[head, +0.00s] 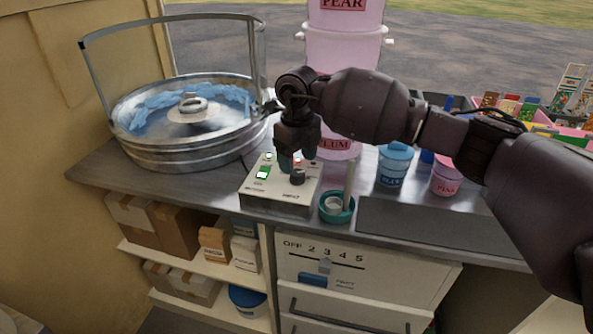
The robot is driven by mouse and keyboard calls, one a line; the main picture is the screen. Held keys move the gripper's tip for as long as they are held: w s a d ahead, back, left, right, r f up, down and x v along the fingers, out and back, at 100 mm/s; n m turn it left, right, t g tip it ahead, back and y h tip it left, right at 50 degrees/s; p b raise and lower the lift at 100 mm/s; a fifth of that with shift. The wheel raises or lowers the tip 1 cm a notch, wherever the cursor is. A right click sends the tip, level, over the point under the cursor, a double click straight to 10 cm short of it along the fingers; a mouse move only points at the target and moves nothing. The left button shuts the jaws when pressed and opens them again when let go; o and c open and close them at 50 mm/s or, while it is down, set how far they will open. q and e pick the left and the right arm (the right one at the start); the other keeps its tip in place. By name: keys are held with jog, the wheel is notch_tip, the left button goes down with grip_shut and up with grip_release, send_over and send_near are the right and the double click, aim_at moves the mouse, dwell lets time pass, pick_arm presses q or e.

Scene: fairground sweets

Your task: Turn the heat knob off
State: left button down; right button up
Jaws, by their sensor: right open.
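A pale control box (254,191) sits near the front edge of the counter. It carries a dark round heat knob (298,178) on the right, a green lit switch (262,172) on the left, and small red lights above them. The lettering below the knob is small and seems to read HEAT. My right gripper (297,159) points down over the box with its fingers open, just above and behind the knob. I cannot tell whether a finger touches the knob. The knob's exact pointer direction is too small to read. My left gripper is out of view.
A round metal candyfloss pan (190,158) with blue floss stands left. A teal cup (337,213) with a stick stands right of the box. Blue (395,167) and pink (447,178) tubs stand further right. Pink buckets (343,55) rise behind. A slider panel (330,268) is below.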

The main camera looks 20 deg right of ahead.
aim_at(297, 172)
notch_tip(297, 172, down, 3)
jog(key=shift+f, duration=0.1)
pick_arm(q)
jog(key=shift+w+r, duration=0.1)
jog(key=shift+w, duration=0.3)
pick_arm(e)
jog(key=shift+f, duration=0.25)
